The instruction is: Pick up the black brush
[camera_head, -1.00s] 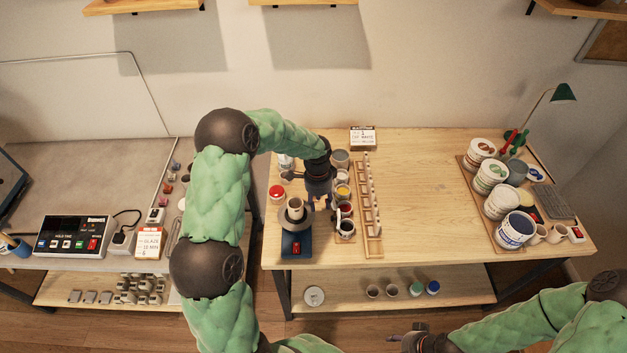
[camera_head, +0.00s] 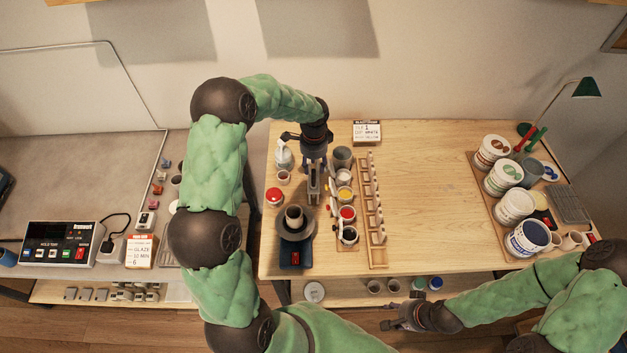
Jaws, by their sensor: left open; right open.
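My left gripper (camera_head: 314,197) points down over the wooden table, to the left of a row of glaze cups and behind the cup on the wheel. It is open and holds nothing visible. A cup with black glaze (camera_head: 349,236) stands at the front of the row. A thin pale handle (camera_head: 338,226) seems to lean at its left side; I cannot tell if this is the black brush. Cups with red glaze (camera_head: 347,213) and yellow glaze (camera_head: 344,194) stand behind it. My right gripper (camera_head: 391,320) is open and empty, low in front of the table.
A small wheel (camera_head: 296,253) bears a grey cup (camera_head: 294,217). A wooden rack (camera_head: 377,255) runs along the right of the glaze cups. Large paint buckets (camera_head: 513,206) stand far right. The table between is clear.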

